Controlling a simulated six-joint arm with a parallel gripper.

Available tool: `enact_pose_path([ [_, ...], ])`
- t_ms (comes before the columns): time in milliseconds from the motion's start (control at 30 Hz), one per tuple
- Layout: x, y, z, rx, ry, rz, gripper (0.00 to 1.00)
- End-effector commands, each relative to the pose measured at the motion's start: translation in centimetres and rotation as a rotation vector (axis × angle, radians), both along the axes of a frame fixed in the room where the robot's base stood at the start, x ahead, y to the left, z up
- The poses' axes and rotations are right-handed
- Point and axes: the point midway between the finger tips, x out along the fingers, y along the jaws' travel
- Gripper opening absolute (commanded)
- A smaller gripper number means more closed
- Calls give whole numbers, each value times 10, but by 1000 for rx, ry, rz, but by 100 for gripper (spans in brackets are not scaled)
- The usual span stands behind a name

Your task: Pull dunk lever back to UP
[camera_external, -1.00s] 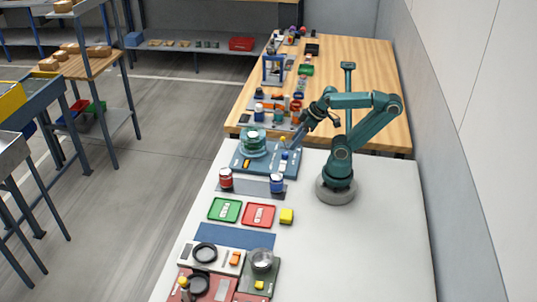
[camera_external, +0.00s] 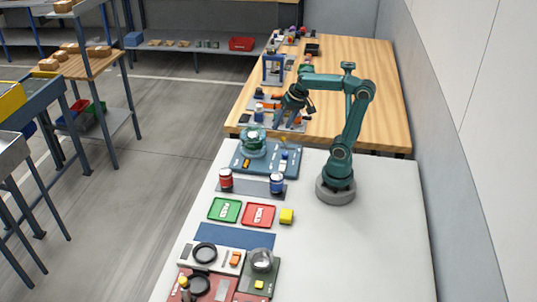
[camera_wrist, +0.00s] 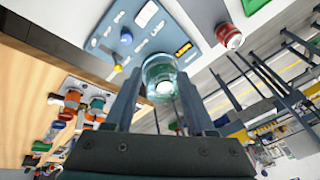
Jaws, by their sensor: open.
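A blue panel (camera_external: 263,170) sits at the far end of the white table. It carries a clear jar (camera_external: 253,141) at its left back and a small lever with a yellow tip (camera_external: 283,139) at its back right. In the wrist view the panel (camera_wrist: 152,44) is at the top, with the yellow-tipped lever (camera_wrist: 117,68) left of the jar (camera_wrist: 160,73). My gripper (camera_external: 283,125) is open and empty, above the panel's back edge. In the wrist view the jar appears between my fingers (camera_wrist: 160,90), beyond them. I cannot tell the lever's exact setting.
A blue knob (camera_external: 284,157) and an orange label (camera_external: 246,163) are on the panel. The wooden table (camera_external: 365,90) behind holds several small items. The white table's right side is clear.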

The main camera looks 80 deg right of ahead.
Motion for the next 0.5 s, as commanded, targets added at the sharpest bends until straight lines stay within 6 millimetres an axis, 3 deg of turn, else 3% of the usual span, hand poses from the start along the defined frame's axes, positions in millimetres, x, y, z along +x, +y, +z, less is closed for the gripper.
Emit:
enact_pose_path([
  [233, 28, -58, -26, 111, 144, -433, 55],
  [500, 27, -107, -71, 168, 269, -655, 55],
])
